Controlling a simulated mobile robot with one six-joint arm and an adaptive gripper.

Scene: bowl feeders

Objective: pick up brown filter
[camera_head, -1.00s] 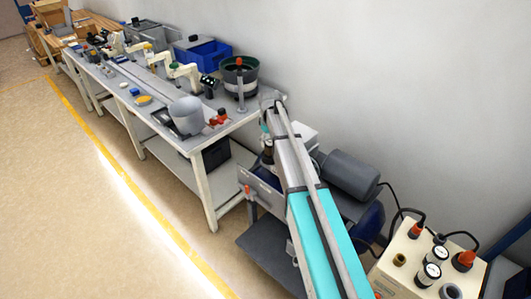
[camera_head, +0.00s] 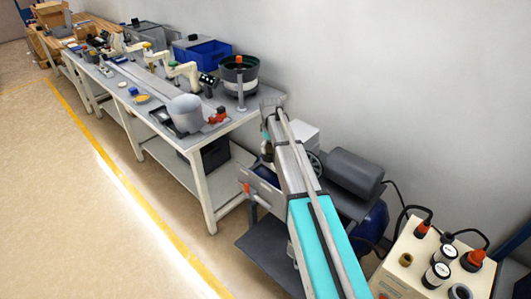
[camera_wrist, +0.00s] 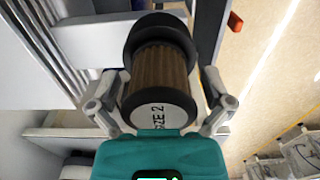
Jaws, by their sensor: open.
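The brown filter (camera_wrist: 160,68) is large in the upper middle of the wrist view. It has a pleated brown body, a wide black cap at the far end, and a near end with a black rim and a white label reading "SIZE 2". My gripper (camera_wrist: 159,80) is open, with one finger on each side of the filter. I cannot tell whether either finger touches it. In the head view my arm covers most of the gripper, and the filter is not clear there.
A grey motor (camera_head: 353,172) stands right of my arm. A cream control box (camera_head: 408,268) is at lower right. The floor at left is clear.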

